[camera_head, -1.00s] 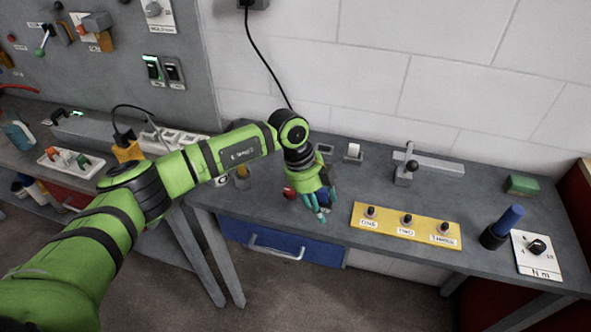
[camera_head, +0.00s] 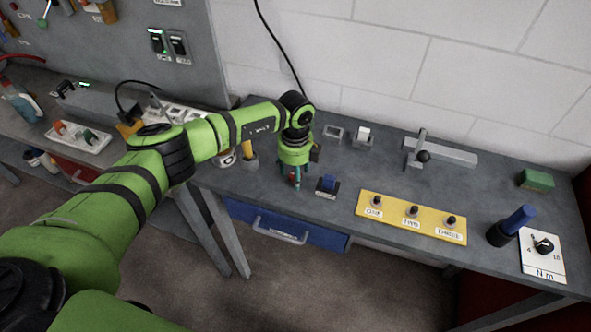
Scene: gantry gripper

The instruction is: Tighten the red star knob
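The red star knob (camera_head: 293,179) shows only as a small red patch near the front edge of the grey bench. My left gripper (camera_head: 296,180) points down over it, and its teal fingers hide most of the knob. A finger is close beside the red patch; I cannot tell whether it touches. The opening between the fingers is too small and covered to judge. My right gripper is not in view.
A small blue block on a dark base (camera_head: 328,186) stands just right of my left gripper. A yellow panel with several black knobs (camera_head: 411,215) lies further right. A grey clamp bar (camera_head: 450,154) is behind it. A blue drawer (camera_head: 285,226) is below the bench edge.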

